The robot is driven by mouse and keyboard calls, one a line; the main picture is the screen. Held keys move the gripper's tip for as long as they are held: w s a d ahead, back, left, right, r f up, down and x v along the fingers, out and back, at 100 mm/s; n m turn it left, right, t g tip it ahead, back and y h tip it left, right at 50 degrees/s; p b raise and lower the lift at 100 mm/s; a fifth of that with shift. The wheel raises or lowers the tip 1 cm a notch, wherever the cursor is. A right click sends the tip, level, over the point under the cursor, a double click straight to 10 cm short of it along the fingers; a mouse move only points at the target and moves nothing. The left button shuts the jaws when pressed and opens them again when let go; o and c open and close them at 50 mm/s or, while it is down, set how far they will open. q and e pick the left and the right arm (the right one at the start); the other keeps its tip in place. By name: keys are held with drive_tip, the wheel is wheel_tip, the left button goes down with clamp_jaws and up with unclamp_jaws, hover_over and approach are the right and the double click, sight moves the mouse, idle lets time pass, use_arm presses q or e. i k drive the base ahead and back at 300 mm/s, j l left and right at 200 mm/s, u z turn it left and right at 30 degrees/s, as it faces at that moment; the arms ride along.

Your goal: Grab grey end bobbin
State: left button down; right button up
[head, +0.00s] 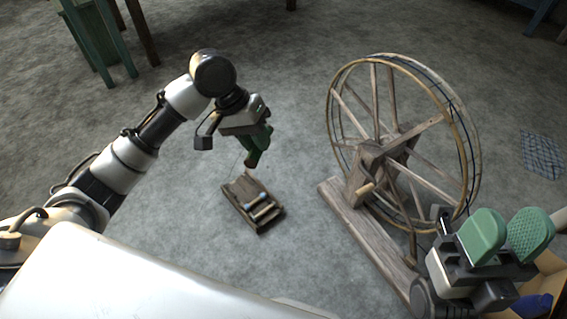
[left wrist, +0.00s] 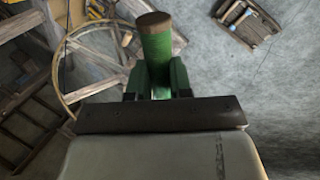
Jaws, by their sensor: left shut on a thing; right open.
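My left gripper (head: 257,146) is shut on a green bobbin with a brown wooden end (left wrist: 156,50), held between its green pads above the floor. In the head view, part of that bobbin (head: 251,162) shows below the pads. A small wooden tray (head: 236,191) lies on the floor just below this gripper, and it also shows in the left wrist view (left wrist: 228,14). In the tray lie bobbins with pale grey ends (head: 261,204), apart from the gripper. My right gripper (head: 505,237) is open and empty at the lower right, its green pads apart.
A large wooden spinning wheel (head: 372,150) stands on a plank base (head: 372,236) right of the tray. A cardboard box (head: 545,283) with something blue is at the lower right edge. A patterned cloth (head: 543,155) lies at far right. Floor around the tray is clear.

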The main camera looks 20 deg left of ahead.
sight(274, 204)
drive_tip(key=i+j+z, duration=0.1)
drive_tip(key=j+z, duration=0.7)
drive_tip(key=j, duration=0.2)
drive_tip(key=j+z, duration=0.35)
drive_tip(key=j, duration=0.2)
drive_tip(key=k+j+z, duration=0.1)
drive_tip(key=j+z, duration=0.3)
drive_tip(key=k+j, duration=0.1)
drive_tip(key=j, duration=0.35)
drive_tip(key=k+j, duration=0.1)
drive_tip(key=j, duration=0.3)
drive_tip(key=k+j, duration=0.1)
drive_tip(key=j, duration=0.35)
